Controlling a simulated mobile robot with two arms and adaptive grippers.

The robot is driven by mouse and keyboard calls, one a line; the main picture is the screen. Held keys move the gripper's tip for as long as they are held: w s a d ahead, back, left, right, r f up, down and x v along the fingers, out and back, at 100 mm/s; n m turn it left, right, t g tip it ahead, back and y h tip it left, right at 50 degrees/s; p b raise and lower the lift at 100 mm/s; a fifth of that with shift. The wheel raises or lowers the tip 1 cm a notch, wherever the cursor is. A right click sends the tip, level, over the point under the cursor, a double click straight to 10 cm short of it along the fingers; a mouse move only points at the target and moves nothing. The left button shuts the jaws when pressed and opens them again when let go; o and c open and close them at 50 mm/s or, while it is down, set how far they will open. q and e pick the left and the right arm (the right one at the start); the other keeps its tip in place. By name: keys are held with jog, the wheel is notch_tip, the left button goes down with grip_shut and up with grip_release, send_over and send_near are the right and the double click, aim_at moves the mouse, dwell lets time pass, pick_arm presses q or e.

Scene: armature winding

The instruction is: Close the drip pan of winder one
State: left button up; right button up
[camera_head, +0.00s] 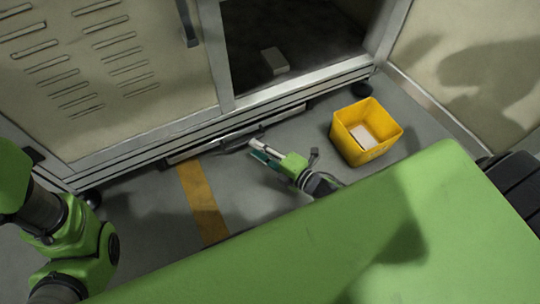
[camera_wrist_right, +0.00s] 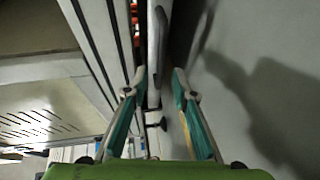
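The drip pan (camera_head: 292,113) is a low tray under the winder cabinet (camera_head: 140,140). Its front edge stands out a little past the cabinet's lower frame, with a dark handle (camera_head: 235,144) on it. In the right wrist view, the handle (camera_wrist_right: 161,45) and pan front run up the middle, beside a narrow gap along the frame. My right gripper (camera_head: 256,149) is low over the floor, just in front of the pan near the handle. Its fingers (camera_wrist_right: 160,75) are apart, with the pan front between or just beyond them; contact cannot be told. My left gripper is out of view.
A yellow bin (camera_head: 365,132) with a pale item inside stands on the floor right of my right gripper. A yellow floor stripe (camera_head: 203,205) runs toward the cabinet. A cabinet caster (camera_head: 362,89) is near the bin. A wall is at the right.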

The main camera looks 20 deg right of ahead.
jog(key=shift+v, duration=2.8)
jog(key=shift+d, duration=0.1)
